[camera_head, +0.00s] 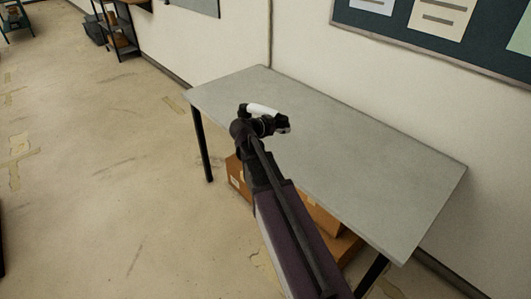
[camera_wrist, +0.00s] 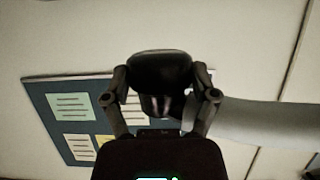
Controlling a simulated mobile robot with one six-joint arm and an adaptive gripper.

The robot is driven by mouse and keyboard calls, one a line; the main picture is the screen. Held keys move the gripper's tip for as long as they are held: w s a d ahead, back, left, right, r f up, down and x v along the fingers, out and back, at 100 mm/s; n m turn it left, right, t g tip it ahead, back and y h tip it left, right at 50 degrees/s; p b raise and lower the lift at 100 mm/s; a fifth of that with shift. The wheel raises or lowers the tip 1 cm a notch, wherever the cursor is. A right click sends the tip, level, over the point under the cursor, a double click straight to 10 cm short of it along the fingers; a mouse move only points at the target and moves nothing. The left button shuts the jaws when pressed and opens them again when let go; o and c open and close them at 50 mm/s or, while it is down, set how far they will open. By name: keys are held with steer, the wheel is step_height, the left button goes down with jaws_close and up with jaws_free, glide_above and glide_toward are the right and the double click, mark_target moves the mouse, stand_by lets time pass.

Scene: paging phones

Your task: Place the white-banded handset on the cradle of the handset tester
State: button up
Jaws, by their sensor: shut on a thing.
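The white-banded handset (camera_head: 264,110) shows in the head view as a white middle between dark ends. It is in my gripper (camera_head: 262,125), above the far left part of the grey table. In the wrist view, the fingers of my gripper (camera_wrist: 161,88) stand either side of a dark rounded part of the handset (camera_wrist: 160,66). The arm and fingers hide part of the handset in the head view. I see no handset tester or cradle in either view.
The grey table (camera_head: 375,170) has a bare top against the wall. Cardboard boxes (camera_head: 238,176) lie beneath it. A notice board (camera_head: 430,32) hangs above and also shows in the wrist view (camera_wrist: 45,92). A dark shelf (camera_head: 118,28) stands far left; the floor between is open.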

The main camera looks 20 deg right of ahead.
steer(key=s+a+f+b, duration=0.1)
steer(key=s+f+b, duration=0.6)
steer(key=f+b, duration=0.4)
steer(key=shift+s+a+f, duration=0.15)
steer(key=shift+s+f, duration=0.1)
steer(key=shift+f, duration=0.5)
steer(key=shift+w, duration=0.1)
steer(key=b, duration=0.2)
glide_above(281, 152)
steer(key=shift+w+f, duration=0.15)
steer(key=shift+f, duration=0.6)
steer(key=shift+f, duration=0.1)
steer(key=shift+f+b, duration=1.65)
steer(key=shift+f, duration=0.15)
steer(key=o, duration=1.2)
